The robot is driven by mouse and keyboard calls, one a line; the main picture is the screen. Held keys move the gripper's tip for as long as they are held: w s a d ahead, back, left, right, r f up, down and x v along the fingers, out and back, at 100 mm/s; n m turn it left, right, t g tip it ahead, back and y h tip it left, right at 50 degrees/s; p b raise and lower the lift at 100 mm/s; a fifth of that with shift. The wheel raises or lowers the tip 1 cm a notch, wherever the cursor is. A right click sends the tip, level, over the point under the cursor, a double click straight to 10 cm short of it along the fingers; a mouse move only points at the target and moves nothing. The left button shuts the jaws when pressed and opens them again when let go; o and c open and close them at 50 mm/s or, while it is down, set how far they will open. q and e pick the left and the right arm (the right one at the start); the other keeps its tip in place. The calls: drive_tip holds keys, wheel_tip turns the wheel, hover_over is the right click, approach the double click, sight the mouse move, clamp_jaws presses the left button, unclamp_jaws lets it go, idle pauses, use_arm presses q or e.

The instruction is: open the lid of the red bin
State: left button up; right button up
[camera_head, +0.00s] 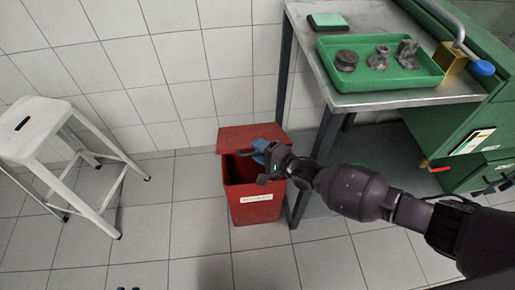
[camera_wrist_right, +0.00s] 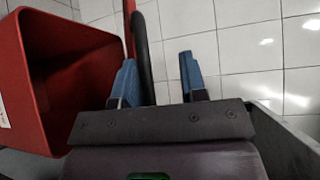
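The red bin (camera_head: 256,208) stands on the floor beside the metal table, with a white label on its front. Its lid (camera_head: 250,138) is raised at the back, and the dark inside shows below it. My right gripper (camera_head: 262,152) is at the bin's opening, in front of the lid. In the right wrist view the blue fingers (camera_wrist_right: 158,80) are apart, and the open bin (camera_wrist_right: 72,75) is on the left. A thin red strip, perhaps the lid's edge, passes behind the left finger.
A metal table (camera_head: 372,98) with a green tray (camera_head: 388,88) of metal parts stands right of the bin; its leg is close to the bin. A white stool (camera_head: 50,125) stands at left. The floor between stool and bin is clear. The tiled wall is behind.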

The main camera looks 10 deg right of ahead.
drive_tip(key=p+v, duration=0.1)
drive_tip(key=v, duration=0.9)
drive_tip(key=shift+s, duration=0.1)
idle(0.3)
